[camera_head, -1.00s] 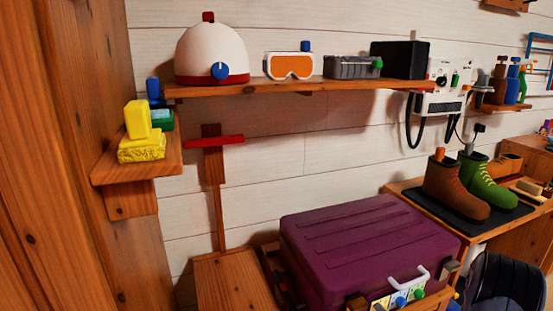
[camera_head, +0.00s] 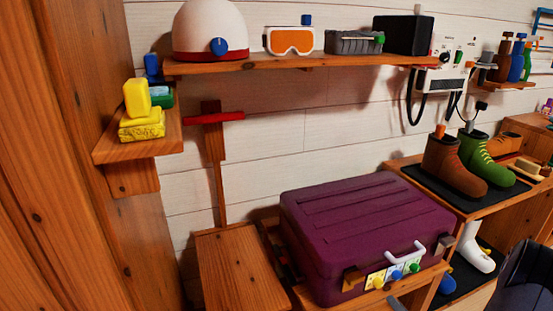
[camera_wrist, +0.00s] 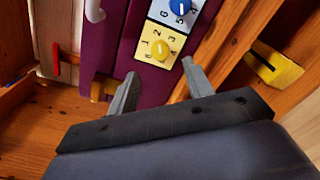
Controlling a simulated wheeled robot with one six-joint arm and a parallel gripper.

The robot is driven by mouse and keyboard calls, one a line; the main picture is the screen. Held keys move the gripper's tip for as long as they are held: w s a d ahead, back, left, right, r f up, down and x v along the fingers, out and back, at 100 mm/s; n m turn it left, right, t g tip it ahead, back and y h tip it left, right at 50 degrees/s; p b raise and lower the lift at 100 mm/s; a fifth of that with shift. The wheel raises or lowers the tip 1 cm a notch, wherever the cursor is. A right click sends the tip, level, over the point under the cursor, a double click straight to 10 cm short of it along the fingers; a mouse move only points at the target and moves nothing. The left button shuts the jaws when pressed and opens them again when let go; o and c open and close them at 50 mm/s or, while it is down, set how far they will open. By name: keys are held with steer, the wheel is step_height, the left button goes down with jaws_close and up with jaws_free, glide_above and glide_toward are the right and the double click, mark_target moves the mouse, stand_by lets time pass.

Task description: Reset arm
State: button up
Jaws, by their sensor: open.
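My gripper (camera_wrist: 158,88) is open in the wrist view, with two grey fingers apart and nothing between them. Beyond the fingertips is the front of a purple suitcase (camera_wrist: 122,60) with a yellow numbered dial (camera_wrist: 160,49) and a blue dial (camera_wrist: 181,7). In the head view the suitcase (camera_head: 365,230) lies shut on a wooden bench, with a white handle (camera_head: 405,252) and coloured dials at its front. My gripper does not clearly show in the head view; a dark part at the lower right edge may be my arm.
A wall shelf (camera_head: 290,65) holds a helmet (camera_head: 210,32), orange goggles and boxes. A small left shelf (camera_head: 112,146) holds yellow sponges. Boots (camera_head: 455,166) stand on a black mat at right. A white sock-like item (camera_head: 476,248) shows below. The wooden top (camera_head: 240,270) left of the suitcase is bare.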

mark_target(381, 286)
steer(key=b+x, duration=0.1)
steer(key=x, duration=0.6)
steer(key=shift+w+a+f, duration=0.1)
steer(key=shift+w+a, duration=0.05)
steer(key=shift+w, duration=0.15)
steer(key=n+b, duration=0.4)
steer(key=n, duration=0.1)
steer(key=n+b, duration=0.3)
steer(key=n, duration=0.3)
steer(key=shift+f+t+b, duration=0.1)
steer(key=shift+t+b, duration=0.2)
steer(key=p+v, duration=0.2)
steer(key=v, duration=0.7)
steer(key=shift+n, duration=0.3)
steer(key=shift+a, duration=0.1)
